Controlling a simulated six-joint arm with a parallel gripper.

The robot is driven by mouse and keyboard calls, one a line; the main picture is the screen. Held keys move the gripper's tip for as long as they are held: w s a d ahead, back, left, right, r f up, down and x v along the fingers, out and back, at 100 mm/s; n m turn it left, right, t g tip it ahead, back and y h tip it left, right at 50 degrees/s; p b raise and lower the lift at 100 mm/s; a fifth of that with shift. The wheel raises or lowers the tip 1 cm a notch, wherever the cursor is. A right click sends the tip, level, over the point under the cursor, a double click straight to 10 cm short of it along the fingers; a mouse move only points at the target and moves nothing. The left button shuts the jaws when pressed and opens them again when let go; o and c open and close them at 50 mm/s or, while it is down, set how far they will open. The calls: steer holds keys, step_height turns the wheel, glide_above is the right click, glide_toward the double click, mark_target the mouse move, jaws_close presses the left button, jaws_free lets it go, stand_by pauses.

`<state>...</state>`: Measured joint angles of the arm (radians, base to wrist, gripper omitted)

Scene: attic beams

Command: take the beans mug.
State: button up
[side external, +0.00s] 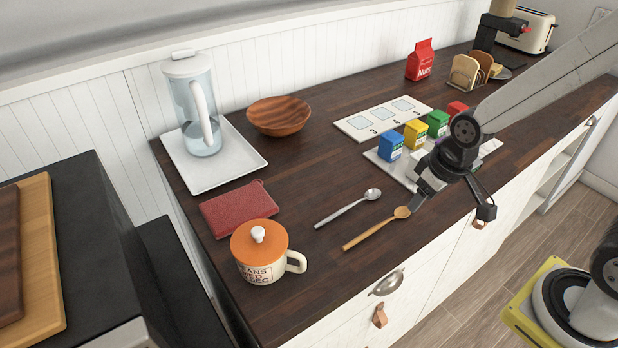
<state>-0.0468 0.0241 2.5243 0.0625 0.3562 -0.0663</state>
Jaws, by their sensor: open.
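The beans mug (262,272) stands upright at the near left corner of the dark wooden counter. It is cream with dark lettering that reads "BEANS", and an orange lid (259,240) with a white knob covers its top. Its handle (297,262) points right. My gripper (452,205) is open and empty, well to the right of the mug, near the counter's front edge and beside the wooden spoon's bowl. Nothing blocks the view of the mug.
A red notebook (238,207) lies just behind the mug. A metal spoon (346,208) and a wooden spoon (375,229) lie between mug and gripper. A glass pitcher (192,110) on a white tray (240,166), a wooden bowl (278,115) and coloured boxes (415,133) stand behind.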

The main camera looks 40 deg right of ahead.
steer(key=w+a+n+y, duration=0.2)
steer(key=w+a+n, duration=0.2)
steer(key=a, duration=0.7)
steer(key=n+y, duration=0.2)
steer(key=n, duration=0.1)
glide_toward(295, 253)
step_height(295, 253, down, 2)
steer(key=w, duration=0.1)
steer(key=shift+w+a+f+g, duration=0.2)
steer(key=shift+a+g, duration=0.1)
steer(key=shift+a, duration=0.15)
steer(key=shift+f, duration=0.1)
steer(key=shift+x, duration=1.2)
steer(key=shift+x, duration=2.6)
steer(key=shift+s, duration=0.2)
jaws_close()
